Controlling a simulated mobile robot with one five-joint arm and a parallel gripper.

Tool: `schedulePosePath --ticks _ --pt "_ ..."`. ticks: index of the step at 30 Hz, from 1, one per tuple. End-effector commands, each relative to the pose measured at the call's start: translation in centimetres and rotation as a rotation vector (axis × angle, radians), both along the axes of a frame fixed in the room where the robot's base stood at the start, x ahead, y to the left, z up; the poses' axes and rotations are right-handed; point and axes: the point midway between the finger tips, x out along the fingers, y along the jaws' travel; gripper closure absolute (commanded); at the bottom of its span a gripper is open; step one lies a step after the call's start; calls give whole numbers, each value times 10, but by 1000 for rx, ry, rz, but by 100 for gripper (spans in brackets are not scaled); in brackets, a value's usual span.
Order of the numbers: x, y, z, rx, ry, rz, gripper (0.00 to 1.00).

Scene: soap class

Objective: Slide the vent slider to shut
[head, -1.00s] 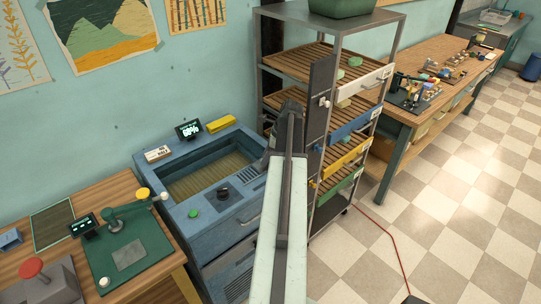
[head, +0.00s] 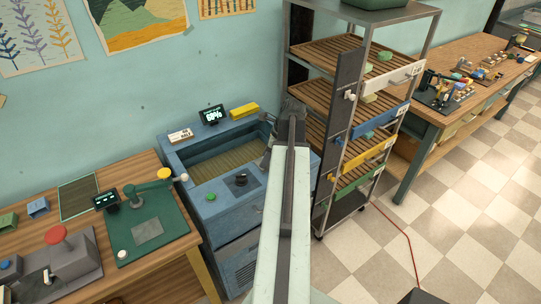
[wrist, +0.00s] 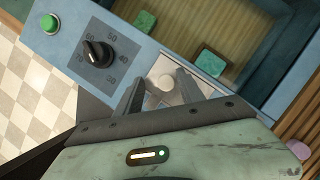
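In the wrist view, a round white knob (wrist: 165,81) sits on a pale plate on the blue cabinet's top, right of the dial; it looks like the vent slider. My gripper (wrist: 165,73) is open over it, one finger on each side, and the knob shows between the fingertips. I cannot tell whether they touch it. In the head view, my arm hides this spot, and my gripper (head: 290,112) is over the right end of the cabinet (head: 222,222). Another white knob (head: 350,95) is on a dark upright panel (head: 343,112) on the rack.
A black dial (wrist: 97,53) and green button (wrist: 49,23) lie left of the knob. The shelf rack (head: 330,222) stands close on the right, a wooden workbench (head: 150,172) on the left.

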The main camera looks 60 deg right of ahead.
Motion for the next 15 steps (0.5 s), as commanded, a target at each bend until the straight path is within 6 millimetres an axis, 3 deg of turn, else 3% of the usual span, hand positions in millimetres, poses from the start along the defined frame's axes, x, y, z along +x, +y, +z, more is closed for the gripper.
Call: schedulePosePath --ticks 8,15 --pt "-4 -5 1 -4 -1 -9 55" --pt "-13 -9 28 -3 0 -11 55"
